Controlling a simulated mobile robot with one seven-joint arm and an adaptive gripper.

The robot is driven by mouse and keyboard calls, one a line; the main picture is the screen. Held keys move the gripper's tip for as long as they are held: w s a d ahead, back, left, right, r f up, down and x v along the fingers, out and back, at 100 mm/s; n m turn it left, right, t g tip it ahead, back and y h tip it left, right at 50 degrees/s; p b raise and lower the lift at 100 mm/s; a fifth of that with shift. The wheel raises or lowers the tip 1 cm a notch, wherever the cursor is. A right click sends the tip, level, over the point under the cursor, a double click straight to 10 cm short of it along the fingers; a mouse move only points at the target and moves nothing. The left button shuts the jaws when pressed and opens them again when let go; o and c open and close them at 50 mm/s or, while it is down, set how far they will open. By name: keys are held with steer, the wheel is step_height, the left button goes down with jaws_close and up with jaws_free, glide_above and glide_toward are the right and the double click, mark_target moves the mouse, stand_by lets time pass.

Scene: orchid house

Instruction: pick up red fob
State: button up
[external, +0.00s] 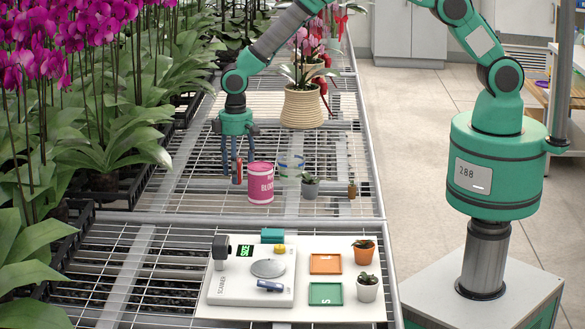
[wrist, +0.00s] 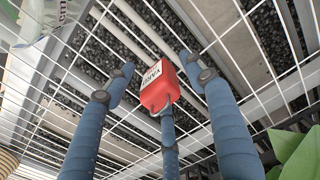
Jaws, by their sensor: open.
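The red fob (wrist: 157,92) has a white label with dark lettering that seems to read "YARD". In the wrist view it lies between the blue fingers of my gripper (wrist: 160,88), over the wire mesh bench. One finger lies just below it in the picture and may touch it; the other two are spread apart at its sides. In the external view my gripper (external: 238,170) points down at the bench, with the small red fob (external: 239,168) showing among its fingers, left of the pink can. My gripper is open.
The pink can (external: 260,184) stands close to my gripper's right. Orchids in dark trays line the left. A white board (external: 376,311) with a scale (external: 230,287) lies in front.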

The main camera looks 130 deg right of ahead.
steer(key=shift+c, duration=0.5)
steer(key=c, duration=1.2)
steer(key=shift+c, duration=0.2)
step_height(320, 180, up, 10)
steer(key=shift+p, duration=1.1)
